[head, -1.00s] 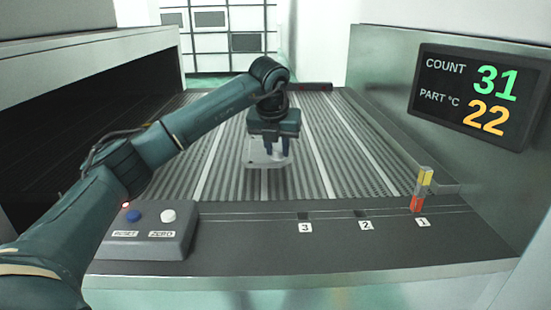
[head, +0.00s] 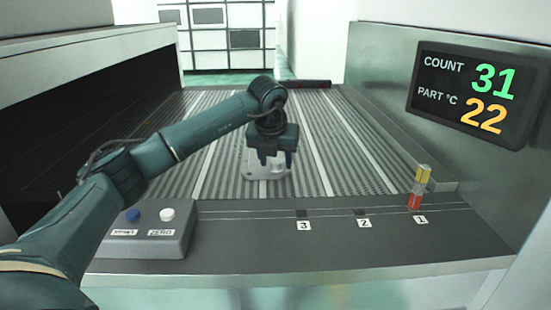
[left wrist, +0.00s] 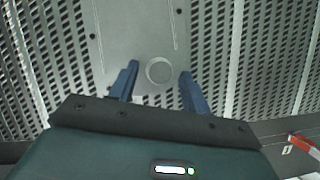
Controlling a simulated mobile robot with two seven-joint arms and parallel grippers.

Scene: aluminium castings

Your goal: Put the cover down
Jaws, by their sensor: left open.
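The cover (head: 256,173) is a light grey plate with a round raised boss. It lies flat on the ribbed conveyor belt (head: 330,160), near its front middle. In the left wrist view the cover (left wrist: 135,35) runs up out of the frame, and its boss (left wrist: 159,70) shows between the fingers. My left gripper (head: 275,160) is over the cover with its two blue fingers apart; it also shows open in the left wrist view (left wrist: 160,75), one finger on each side of the boss, not visibly touching it. My right gripper is not in view.
A grey button box (head: 150,240) with a blue and a white button stands at front left. A red and yellow marker (head: 419,187) stands at slot 1. A display (head: 475,95) on the right wall reads 31 and 22. The belt right of the cover is clear.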

